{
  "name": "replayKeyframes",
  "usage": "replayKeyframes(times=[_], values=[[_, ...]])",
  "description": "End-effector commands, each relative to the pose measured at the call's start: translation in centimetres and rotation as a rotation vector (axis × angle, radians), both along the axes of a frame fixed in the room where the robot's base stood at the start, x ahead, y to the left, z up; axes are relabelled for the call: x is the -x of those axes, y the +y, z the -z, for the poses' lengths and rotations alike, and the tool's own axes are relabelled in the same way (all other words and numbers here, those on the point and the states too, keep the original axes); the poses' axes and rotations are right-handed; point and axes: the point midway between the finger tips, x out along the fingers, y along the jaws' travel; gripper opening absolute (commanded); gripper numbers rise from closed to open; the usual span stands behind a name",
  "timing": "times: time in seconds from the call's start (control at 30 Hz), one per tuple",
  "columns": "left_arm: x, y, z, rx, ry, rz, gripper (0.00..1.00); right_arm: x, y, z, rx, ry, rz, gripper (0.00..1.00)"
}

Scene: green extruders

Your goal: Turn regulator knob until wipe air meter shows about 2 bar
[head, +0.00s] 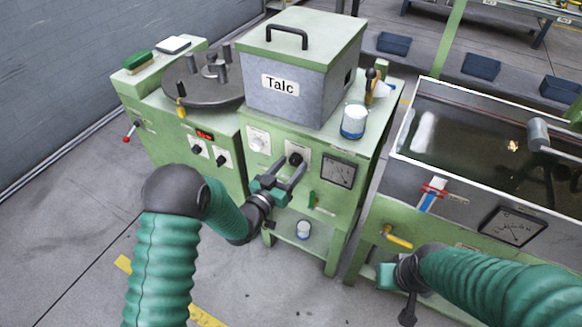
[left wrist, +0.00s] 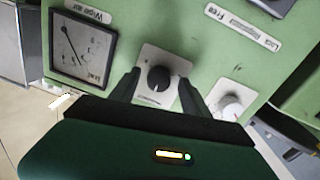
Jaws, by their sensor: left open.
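The black regulator knob (head: 295,159) sits on a pale plate on the green machine's front; it also shows in the left wrist view (left wrist: 159,78). My left gripper (head: 289,170) is open, its fingers (left wrist: 159,84) on either side of the knob. I cannot tell whether they touch it. The square wipe air meter (head: 338,171) is right of the knob in the head view. In the left wrist view the meter (left wrist: 83,48) appears upside down; its needle shows, but the scale is too small to read. My right gripper (head: 394,282) is low at the right, its fingers unclear.
A white knob (head: 258,140) is close beside the black one and also shows in the left wrist view (left wrist: 229,104). The grey talc box (head: 300,75) and a white-blue can (head: 354,121) stand above. A water trough (head: 470,130) stands at the right.

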Motion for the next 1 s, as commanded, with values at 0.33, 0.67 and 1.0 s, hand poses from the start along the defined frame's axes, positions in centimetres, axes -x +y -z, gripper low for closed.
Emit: replayKeyframes(times=[0.33, 0.67, 1.0], values=[[-0.46, -0.25, 0.01, 0.0, 0.001, 0.0, 0.51, 0.0, 0.0, 0.04, 0.0, 0.0, 0.0, 0.0], [-0.45, -0.21, 0.0, 0.0, 0.001, 0.0, 0.08, 0.0, 0.0, 0.05, 0.0, 0.0, 0.0, 0.0], [-0.45, -0.03, 0.05, 0.179, 0.077, -0.005, 0.0, 0.0, 0.0, -0.16, 0.0, 0.0, 0.0, 0.0]])
